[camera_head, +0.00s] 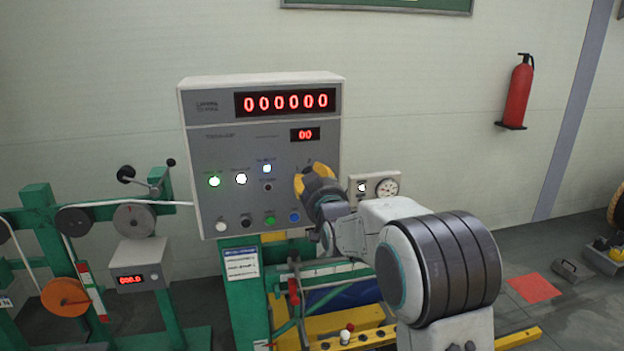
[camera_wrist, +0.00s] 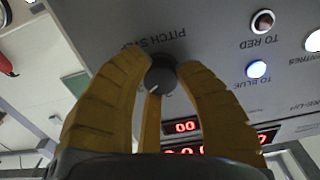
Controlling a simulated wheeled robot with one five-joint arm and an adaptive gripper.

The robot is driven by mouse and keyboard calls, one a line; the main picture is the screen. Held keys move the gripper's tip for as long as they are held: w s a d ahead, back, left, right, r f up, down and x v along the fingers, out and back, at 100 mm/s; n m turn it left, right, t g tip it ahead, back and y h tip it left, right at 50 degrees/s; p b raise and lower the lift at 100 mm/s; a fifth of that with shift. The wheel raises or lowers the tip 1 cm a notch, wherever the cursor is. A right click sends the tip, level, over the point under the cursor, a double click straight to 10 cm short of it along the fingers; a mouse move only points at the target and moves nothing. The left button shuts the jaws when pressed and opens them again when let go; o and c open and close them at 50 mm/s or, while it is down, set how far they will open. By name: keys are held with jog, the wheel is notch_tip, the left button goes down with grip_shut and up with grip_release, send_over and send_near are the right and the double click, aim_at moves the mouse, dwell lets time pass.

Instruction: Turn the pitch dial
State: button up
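The pitch dial (camera_wrist: 160,77) is a dark round knob with a white pointer mark, on the grey control panel (camera_head: 222,160) under upside-down "PITCH STEP" lettering in the wrist view. My gripper (camera_wrist: 160,72) has yellow fingers closed around the knob, one at each side and a third below, seemingly touching it. The pointer mark aims down and slightly left in the wrist view. In the head view my gripper (camera_head: 314,178) is at the panel's right side and hides the dial.
The upper panel display (camera_head: 287,102) reads 000000 and the small display (camera_head: 305,135) reads 00. Lit green, white and blue lamps (camera_head: 267,168) sit left of my gripper. A small gauge box (camera_head: 387,187) is close on the right.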

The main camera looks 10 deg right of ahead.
grip_shut()
jog(key=shift+f, duration=0.1)
jog(key=shift+f+n+b, duration=0.1)
jog(key=shift+n+b, duration=0.2)
jog(key=shift+b, duration=0.35)
jog(key=shift+n+b, duration=5.5)
jog(key=shift+b, duration=0.2)
jog(key=o, duration=0.7)
grip_release()
jog(key=shift+r, duration=0.2)
